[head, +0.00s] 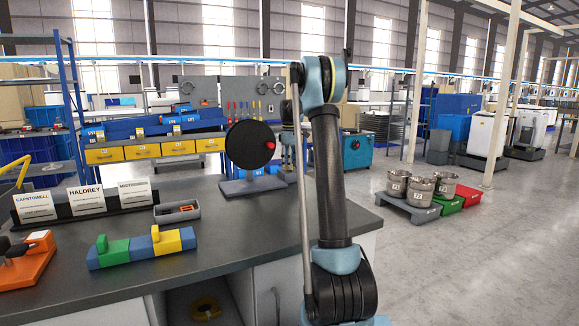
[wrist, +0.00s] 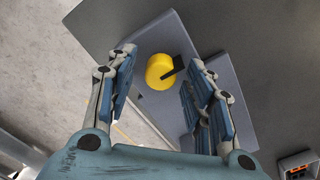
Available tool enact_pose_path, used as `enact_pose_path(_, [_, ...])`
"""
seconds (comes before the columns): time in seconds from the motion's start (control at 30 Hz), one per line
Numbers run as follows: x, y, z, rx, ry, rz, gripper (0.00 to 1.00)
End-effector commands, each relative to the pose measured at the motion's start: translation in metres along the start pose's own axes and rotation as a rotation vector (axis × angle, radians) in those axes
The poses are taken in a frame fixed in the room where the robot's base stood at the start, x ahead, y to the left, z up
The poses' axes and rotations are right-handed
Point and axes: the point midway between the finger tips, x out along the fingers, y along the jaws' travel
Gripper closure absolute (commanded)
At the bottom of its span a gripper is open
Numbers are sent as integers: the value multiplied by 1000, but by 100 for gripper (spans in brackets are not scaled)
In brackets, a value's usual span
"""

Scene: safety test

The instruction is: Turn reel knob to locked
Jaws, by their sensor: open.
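A black round reel (head: 250,144) stands upright on a grey base (head: 252,186) at the counter's right end. A small red knob (head: 270,145) shows on its right side. In the wrist view, a yellow round part (wrist: 158,72) with a black fin (wrist: 173,71) sits over a grey plate (wrist: 206,30); I cannot tell how it joins the reel. My gripper (wrist: 161,58) is open, its fingers on either side of the yellow part in the picture, with nothing held. Contact and depth are unclear. The head view does not show my gripper's fingers.
The dark counter (head: 215,225) holds name cards (head: 86,198), a grey tray (head: 177,212) with a red item, coloured blocks (head: 141,248) and an orange device (head: 27,260). Floor (head: 460,260) lies open to the right, with metal pots (head: 397,184) farther back.

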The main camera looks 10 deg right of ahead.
Motion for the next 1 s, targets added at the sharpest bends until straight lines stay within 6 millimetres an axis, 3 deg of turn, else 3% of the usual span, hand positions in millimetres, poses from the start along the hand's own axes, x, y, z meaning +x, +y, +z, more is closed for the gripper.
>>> enact_pose_path(0.33, [3, 0, 0, 0, 0, 0, 55])
enact_pose_path(0.53, [3, 0, 0, 0, 0, 0, 97])
enact_pose_path(1.0, [3, 1, 0, 84, 1, 1, 98])
